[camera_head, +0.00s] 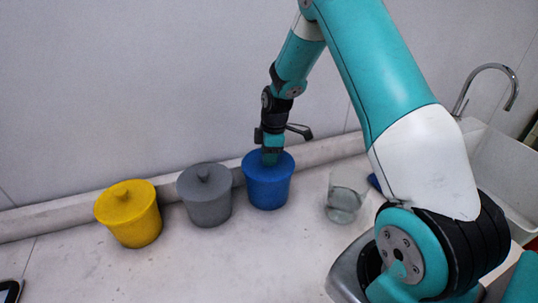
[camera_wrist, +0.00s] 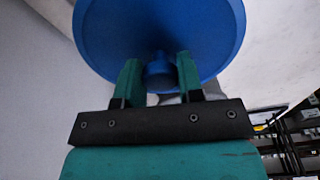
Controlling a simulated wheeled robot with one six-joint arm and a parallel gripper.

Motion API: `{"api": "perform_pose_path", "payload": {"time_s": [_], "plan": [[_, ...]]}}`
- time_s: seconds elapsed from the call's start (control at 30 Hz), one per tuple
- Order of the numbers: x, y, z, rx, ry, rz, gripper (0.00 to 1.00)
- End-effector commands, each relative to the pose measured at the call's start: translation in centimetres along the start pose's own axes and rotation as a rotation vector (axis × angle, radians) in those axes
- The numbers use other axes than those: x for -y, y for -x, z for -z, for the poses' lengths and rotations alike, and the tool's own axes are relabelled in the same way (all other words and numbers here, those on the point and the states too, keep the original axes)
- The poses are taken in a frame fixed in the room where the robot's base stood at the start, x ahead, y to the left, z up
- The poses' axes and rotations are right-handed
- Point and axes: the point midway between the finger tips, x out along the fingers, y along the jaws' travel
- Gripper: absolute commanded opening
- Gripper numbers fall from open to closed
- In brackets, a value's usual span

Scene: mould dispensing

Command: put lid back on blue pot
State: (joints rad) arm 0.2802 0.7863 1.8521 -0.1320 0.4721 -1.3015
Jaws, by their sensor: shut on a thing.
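The blue pot (camera_head: 267,190) stands on the counter to the right of the grey pot, and its blue lid (camera_head: 284,160) is at its top. My gripper (camera_head: 270,158) comes down from above onto the lid. In the wrist view the lid (camera_wrist: 110,35) fills the top, and my gripper (camera_wrist: 160,75) has its two green fingers on either side of the lid's round knob (camera_wrist: 158,70), shut on it. The lid hides the pot in the wrist view. I cannot tell whether the lid is fully seated.
A grey lidded pot (camera_head: 208,205) and a yellow lidded pot (camera_head: 131,220) stand to the left. A clear glass (camera_head: 343,200) stands close on the right. A sink (camera_head: 505,165) with a tap (camera_head: 490,70) is at far right.

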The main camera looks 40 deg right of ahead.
Motion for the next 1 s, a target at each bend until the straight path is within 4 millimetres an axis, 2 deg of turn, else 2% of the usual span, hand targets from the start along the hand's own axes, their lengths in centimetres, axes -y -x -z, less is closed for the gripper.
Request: {"api": "perform_pose_path", "payload": {"time_s": [0.43, 0.47, 0.57, 0.6, 0.77, 0.9, 1.0], "plan": [[0.00, -0.03, 0.00, 0.000, 0.000, 0.000, 0.11], [0.00, -0.03, 0.00, 0.000, 0.000, 0.000, 0.37], [0.00, -0.03, 0.00, 0.000, 0.000, 0.000, 0.60], [0.00, -0.03, 0.00, 0.000, 0.000, 0.000, 0.64], [0.00, -0.04, 0.00, 0.000, 0.000, 0.000, 0.64], [0.01, -0.05, 0.00, 0.000, 0.000, 0.000, 0.90], [0.01, -0.04, 0.00, 0.000, 0.000, 0.000, 0.90]]}}
